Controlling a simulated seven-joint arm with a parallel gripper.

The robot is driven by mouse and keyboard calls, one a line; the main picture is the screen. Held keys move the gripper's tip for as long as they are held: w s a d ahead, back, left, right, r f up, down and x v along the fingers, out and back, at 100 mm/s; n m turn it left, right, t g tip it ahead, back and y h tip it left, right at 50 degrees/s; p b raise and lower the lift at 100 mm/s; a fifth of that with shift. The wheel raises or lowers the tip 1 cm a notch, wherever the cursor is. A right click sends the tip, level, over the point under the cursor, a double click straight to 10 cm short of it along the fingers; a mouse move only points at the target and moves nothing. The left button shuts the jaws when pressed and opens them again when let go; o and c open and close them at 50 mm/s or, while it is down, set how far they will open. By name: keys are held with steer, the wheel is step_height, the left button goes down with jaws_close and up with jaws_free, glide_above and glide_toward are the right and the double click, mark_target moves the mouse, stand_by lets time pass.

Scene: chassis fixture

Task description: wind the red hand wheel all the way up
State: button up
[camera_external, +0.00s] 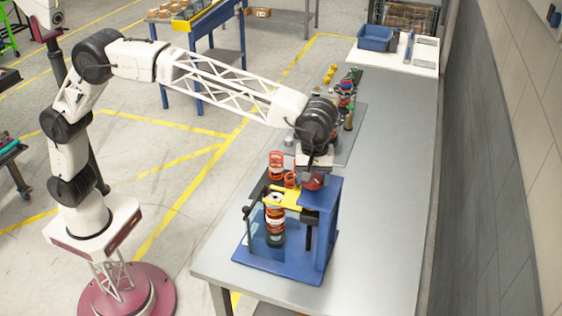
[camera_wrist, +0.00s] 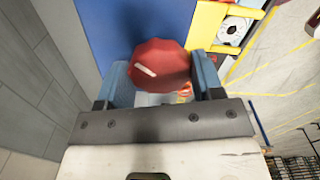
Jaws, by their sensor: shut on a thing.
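The red hand wheel (camera_external: 313,181) sits on top of the blue fixture (camera_external: 327,195). In the wrist view the wheel (camera_wrist: 159,67) is a dark red, lobed knob with a pale mark on its face. My gripper (camera_wrist: 162,75) has one blue-grey finger on each side of the wheel and is shut on it. In the external view my gripper (camera_external: 314,168) points down at the wheel from above and partly hides it. A yellow clamp piece (camera_external: 286,198) reaches out from the fixture around an orange coil spring on a shock absorber (camera_external: 275,222).
The fixture stands on a grey bench (camera_external: 385,180). Another orange spring (camera_external: 276,160) stands behind it. Several coloured parts (camera_external: 347,90) stand farther back, before a blue bin (camera_external: 377,37). A grey wall (camera_external: 490,150) runs along the right. The bench right of the fixture is clear.

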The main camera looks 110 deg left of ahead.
steer(key=shift+n, duration=1.5)
steer(key=shift+n, duration=2.3)
steer(key=shift+a, duration=0.1)
steer(key=o, duration=0.8)
steer(key=shift+o, duration=0.2)
steer(key=shift+r, duration=0.15)
